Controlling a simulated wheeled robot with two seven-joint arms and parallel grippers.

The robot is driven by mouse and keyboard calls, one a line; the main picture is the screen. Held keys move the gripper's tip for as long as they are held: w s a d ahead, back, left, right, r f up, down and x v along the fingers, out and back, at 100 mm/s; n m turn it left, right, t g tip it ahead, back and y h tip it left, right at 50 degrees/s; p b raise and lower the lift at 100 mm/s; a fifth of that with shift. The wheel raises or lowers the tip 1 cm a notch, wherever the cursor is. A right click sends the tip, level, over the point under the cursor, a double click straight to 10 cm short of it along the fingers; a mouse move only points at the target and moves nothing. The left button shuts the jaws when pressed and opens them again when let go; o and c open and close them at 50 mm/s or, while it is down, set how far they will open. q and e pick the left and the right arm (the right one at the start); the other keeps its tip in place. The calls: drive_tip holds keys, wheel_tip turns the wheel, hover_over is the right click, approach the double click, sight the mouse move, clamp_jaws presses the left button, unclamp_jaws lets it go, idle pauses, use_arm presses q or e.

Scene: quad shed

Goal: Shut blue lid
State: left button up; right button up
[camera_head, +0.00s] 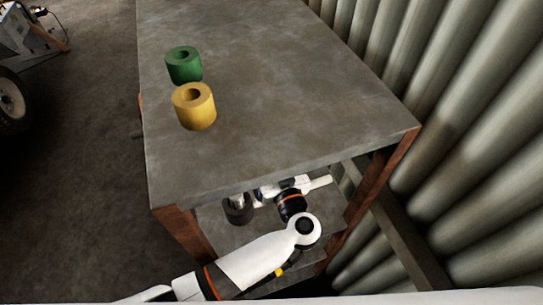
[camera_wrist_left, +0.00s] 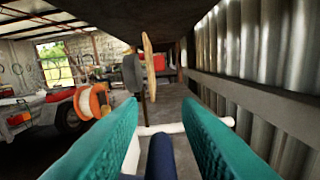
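I cannot make out a blue lid for certain in either view. A dark blue bar (camera_wrist_left: 160,158) shows at the bottom of the left wrist view, between the fingers and apart from both; I cannot tell what it belongs to. My left gripper (camera_wrist_left: 160,108) has two teal fingers, spread wide with a clear gap. In the head view my left arm reaches in under the tabletop's front edge, and the fingers are hidden there. My right gripper is in neither view.
A grey table (camera_head: 270,95) carries a green ring (camera_head: 184,70) and a yellow ring (camera_head: 194,112). A dark cylinder (camera_head: 237,212) stands beneath it, left of my wrist. A white rod (camera_wrist_left: 180,128) crosses beyond my fingers. A corrugated wall (camera_head: 480,110) closes off the right.

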use_arm(q)
drive_tip(key=shift+c, duration=0.2)
clamp_jaws()
drive_tip(key=shift+r, duration=0.1)
drive_tip(key=p, duration=0.2)
drive_tip(key=a+r+n+p, duration=0.1)
drive_tip(key=p, duration=0.1)
drive_tip(key=shift+s+a+n, duration=0.2)
drive_tip(key=shift+s+n, duration=0.1)
drive_tip(key=shift+a+r+n+p, duration=0.1)
drive_tip(key=shift+a+n+p, duration=0.2)
drive_tip(key=shift+s+a+n+p, duration=0.25)
drive_tip(key=shift+a+n+p, duration=0.05)
drive_tip(key=shift+a+n, duration=0.55)
drive_tip(key=shift+s+a+n+p, duration=0.25)
drive_tip(key=shift+a+n, duration=0.45)
drive_tip(key=shift+n, duration=0.1)
drive_tip(key=shift+s+a+n+p, duration=0.25)
drive_tip(key=shift+a+n+p, duration=0.05)
drive_tip(key=shift+a+n, duration=0.55)
drive_tip(key=shift+r, duration=0.1)
